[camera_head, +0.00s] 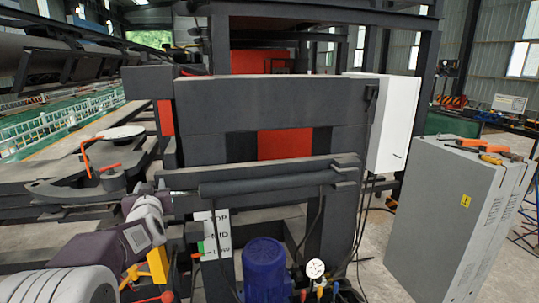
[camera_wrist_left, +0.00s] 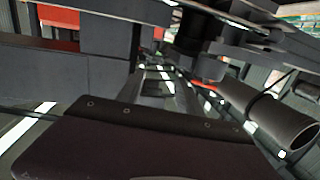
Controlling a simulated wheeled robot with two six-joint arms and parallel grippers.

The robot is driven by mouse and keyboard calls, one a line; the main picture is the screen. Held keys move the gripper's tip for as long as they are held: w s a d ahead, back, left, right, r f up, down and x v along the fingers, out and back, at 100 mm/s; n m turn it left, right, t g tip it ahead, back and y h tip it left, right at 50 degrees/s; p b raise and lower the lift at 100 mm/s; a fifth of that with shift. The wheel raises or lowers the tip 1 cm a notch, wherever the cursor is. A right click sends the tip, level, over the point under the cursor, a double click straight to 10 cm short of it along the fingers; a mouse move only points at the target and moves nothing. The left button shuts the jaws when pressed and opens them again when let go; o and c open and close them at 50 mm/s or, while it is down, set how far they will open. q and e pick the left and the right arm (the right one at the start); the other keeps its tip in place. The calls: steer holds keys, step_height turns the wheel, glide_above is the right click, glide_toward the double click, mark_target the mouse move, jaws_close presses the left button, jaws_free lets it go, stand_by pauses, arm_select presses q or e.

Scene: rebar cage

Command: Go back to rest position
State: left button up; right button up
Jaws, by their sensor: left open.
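My left arm (camera_head: 110,245) comes in from the lower left of the head view, with grey, purple and white links. Its far end is in front of the dark machine frame, close to the sign with the word MID (camera_head: 218,235). The dark housing of my left gripper (camera_wrist_left: 155,140) fills the bottom of the left wrist view. Its fingertips do not show clearly, and I see nothing held. My right gripper is in neither view.
The dark steel machine (camera_head: 270,110) with a red panel (camera_head: 285,144) stands ahead. A blue motor (camera_head: 266,270) sits low in front. A grey cabinet (camera_head: 455,210) with orange-handled tools on top stands right. Bare floor (camera_head: 380,250) shows between machine and cabinet. A pipe (camera_wrist_left: 270,115) crosses the wrist view.

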arm_select(q)
steer(key=s+d+f+m+g+h+b, duration=0.1)
steer(key=s+d+f+m+g+h, duration=0.15)
steer(key=d+f, duration=0.6)
steer(key=s+d+f+m+g+h+b, duration=0.15)
steer(key=s+d+f+h, duration=0.25)
steer(key=d+f, duration=0.5)
steer(key=s+d+f+g, duration=0.1)
steer(key=s+f+g, duration=0.4)
steer(key=s+f, duration=0.3)
steer(key=s+d+f+g+h, duration=0.1)
steer(key=s+f+g, duration=0.4)
steer(key=s, duration=1.1)
step_height(320, 180, down, 4)
steer(key=shift+s+d+r+m+p, duration=0.2)
steer(key=shift+d+m+p, duration=0.15)
steer(key=shift+d, duration=0.2)
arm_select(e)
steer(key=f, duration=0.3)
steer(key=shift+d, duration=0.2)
arm_select(q)
steer(key=shift+w, duration=0.1)
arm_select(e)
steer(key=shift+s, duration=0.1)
